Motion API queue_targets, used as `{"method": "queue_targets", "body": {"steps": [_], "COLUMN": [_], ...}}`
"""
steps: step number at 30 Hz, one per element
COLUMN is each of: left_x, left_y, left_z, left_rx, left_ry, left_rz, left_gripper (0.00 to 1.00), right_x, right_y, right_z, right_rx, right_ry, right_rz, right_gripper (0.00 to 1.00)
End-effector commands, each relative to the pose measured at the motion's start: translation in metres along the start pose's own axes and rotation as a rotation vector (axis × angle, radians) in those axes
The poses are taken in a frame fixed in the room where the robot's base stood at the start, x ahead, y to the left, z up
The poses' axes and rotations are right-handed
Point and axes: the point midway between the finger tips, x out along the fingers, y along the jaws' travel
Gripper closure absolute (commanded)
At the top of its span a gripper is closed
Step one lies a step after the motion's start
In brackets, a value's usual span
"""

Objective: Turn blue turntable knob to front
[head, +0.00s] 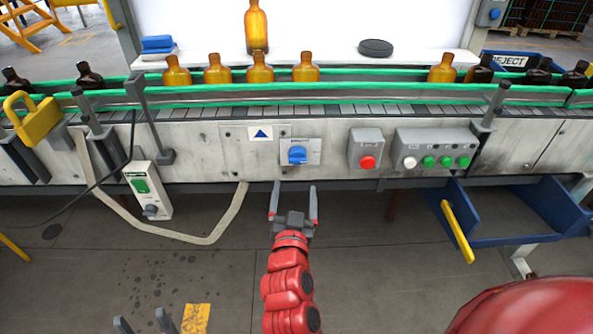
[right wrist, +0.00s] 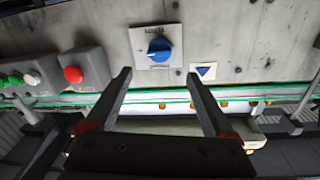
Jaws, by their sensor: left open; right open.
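The blue turntable knob (head: 297,155) sits on a pale square plate on the conveyor's front panel, left of the red button. In the right wrist view, which is upside down, the knob (right wrist: 158,50) shows beyond my fingertips. Its exact pointing direction is too small to tell. My right gripper (head: 293,188) is open and empty, just below the knob and apart from it, fingers pointing toward the panel. The right wrist view shows its two spread fingers (right wrist: 160,75). Only the finger ends of my left gripper (head: 144,320) show at the bottom left, open and empty.
A red button (head: 368,162) and a box of white and green buttons (head: 435,161) are right of the knob. A blue triangle label (head: 262,134) is upper left. Amber bottles (head: 305,67) stand on the conveyor. A blue reject bin (head: 510,240) juts out at right.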

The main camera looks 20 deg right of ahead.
Motion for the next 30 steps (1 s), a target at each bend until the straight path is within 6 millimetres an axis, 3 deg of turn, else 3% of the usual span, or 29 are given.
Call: {"method": "queue_targets", "body": {"steps": [2, 6, 12, 18, 26, 27, 30], "left_x": [-0.004, 0.009, 0.015, 0.016, 0.016, 0.016, 0.016], "left_y": [0.000, -0.001, -0.001, -0.001, -0.001, -0.001, -0.001], "left_z": [0.001, -0.002, -0.003, -0.003, -0.003, -0.003, -0.003], "left_rx": [0.000, 0.000, 0.000, 0.000, 0.000, 0.000, 0.000], "left_ry": [0.002, 0.002, 0.001, 0.001, 0.001, 0.001, 0.001], "left_rz": [0.000, 0.000, 0.000, 0.000, 0.000, 0.000, 0.000], "left_gripper": [0.37, 0.37, 0.37, 0.37, 0.37, 0.37, 0.37], "right_x": [0.020, 0.053, 0.088, 0.103, 0.104, 0.104, 0.104], "right_y": [0.003, 0.002, 0.000, 0.000, 0.000, 0.000, 0.000], "right_z": [-0.001, -0.006, -0.005, -0.001, -0.001, -0.001, -0.001], "right_rx": [0.000, -0.001, -0.002, -0.003, -0.002, -0.002, -0.002], "right_ry": [0.003, 0.001, 0.002, -0.003, -0.002, -0.002, -0.001], "right_rz": [0.008, 0.006, 0.001, 0.000, -0.001, -0.001, -0.001], "right_gripper": [0.13, 0.13, 0.13, 0.13, 0.13, 0.14, 0.32]}}
